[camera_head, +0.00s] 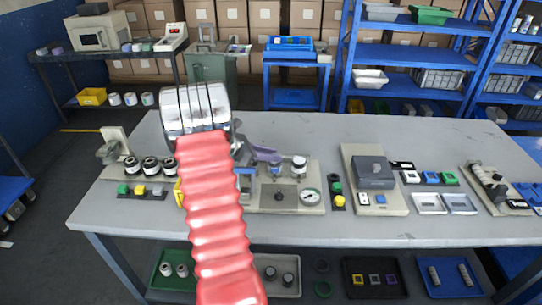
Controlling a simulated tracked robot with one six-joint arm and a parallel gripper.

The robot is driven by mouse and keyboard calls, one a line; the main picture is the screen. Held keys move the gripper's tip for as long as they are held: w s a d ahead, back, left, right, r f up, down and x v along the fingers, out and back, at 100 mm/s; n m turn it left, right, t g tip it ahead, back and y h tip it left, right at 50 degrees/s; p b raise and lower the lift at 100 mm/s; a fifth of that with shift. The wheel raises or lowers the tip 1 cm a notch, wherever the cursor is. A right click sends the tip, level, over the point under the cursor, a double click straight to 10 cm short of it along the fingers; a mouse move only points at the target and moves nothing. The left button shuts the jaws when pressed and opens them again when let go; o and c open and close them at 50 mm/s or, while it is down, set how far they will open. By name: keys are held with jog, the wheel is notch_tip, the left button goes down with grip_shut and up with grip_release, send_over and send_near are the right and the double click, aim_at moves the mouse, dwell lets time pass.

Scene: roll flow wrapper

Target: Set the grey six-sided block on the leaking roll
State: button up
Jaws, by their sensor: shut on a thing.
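My gripper (196,108), a ridged silver end on my red ribbed arm, is over the back left of the grey bench. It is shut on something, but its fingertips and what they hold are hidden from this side. I cannot make out the grey six-sided block. Several dark-and-white rolls (150,166) stand upright in a row left of my arm. Another white-topped roll (299,166) stands on the beige machine plate (316,180) right of my arm. I cannot tell which roll leaks. My arm covers part of the machine.
A purple lever (263,155) and a round gauge (310,196) are on the machine. A dark grey box (374,172) on a beige base, white trays (430,203) and coloured buttons (139,190) occupy the bench (430,137). Its back right is clear.

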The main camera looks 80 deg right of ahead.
jog(key=o, duration=1.1)
jog(key=v, duration=1.3)
jog(key=shift+w+a, duration=0.3)
jog(key=shift+r, duration=0.1)
